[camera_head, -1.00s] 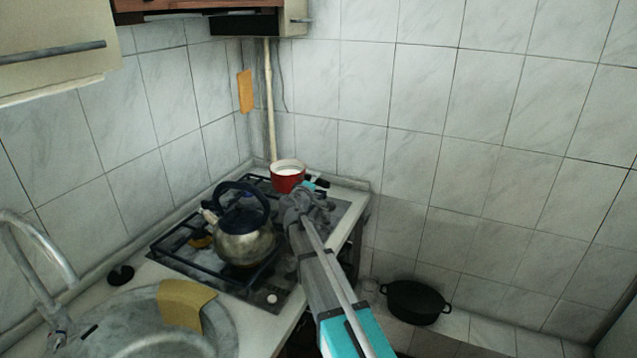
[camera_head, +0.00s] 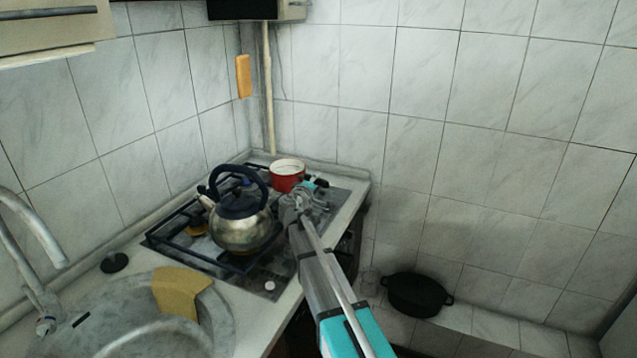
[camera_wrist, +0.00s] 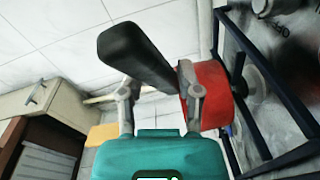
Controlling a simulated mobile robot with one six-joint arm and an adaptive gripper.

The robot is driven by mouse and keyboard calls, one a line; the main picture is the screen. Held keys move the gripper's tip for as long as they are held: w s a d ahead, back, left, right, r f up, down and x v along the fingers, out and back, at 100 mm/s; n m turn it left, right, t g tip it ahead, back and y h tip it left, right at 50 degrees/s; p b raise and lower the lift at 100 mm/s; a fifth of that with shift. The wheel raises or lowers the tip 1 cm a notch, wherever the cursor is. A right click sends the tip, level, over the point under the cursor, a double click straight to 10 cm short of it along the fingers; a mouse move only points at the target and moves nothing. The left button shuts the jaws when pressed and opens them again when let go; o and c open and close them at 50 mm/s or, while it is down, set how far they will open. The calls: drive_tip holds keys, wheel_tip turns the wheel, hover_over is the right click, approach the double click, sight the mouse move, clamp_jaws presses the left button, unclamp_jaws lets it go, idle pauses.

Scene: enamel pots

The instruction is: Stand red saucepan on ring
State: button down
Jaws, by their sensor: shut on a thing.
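The red saucepan (camera_head: 287,181), with a white inside, is upright at the back of the hob (camera_head: 269,287). In the wrist view the red saucepan (camera_wrist: 211,98) is at right of centre, and its black handle (camera_wrist: 125,48) runs up left between my fingers. My gripper (camera_head: 311,186) is shut on this handle; it also shows in the wrist view (camera_wrist: 158,78). A grey burner ring (camera_wrist: 254,80) shows partly behind the pan, by the black grate bars (camera_wrist: 224,50). I cannot tell whether the pan's base touches the grate.
A steel kettle (camera_head: 240,230) with a dark blue handle stands on the hob, left of my arm and in front of the pan. A sink with a yellow cloth (camera_head: 180,291) is at front left. A black pot (camera_head: 416,294) sits low at right. Tiled walls close the corner behind.

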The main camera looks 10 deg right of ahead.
drive_tip(key=shift+f+b, duration=0.65)
drive_tip(key=shift+f, duration=0.1)
idle(0.8)
drive_tip(key=shift+c, duration=1)
unclamp_jaws()
drive_tip(key=shift+r, duration=0.1)
drive_tip(key=shift+s, duration=0.1)
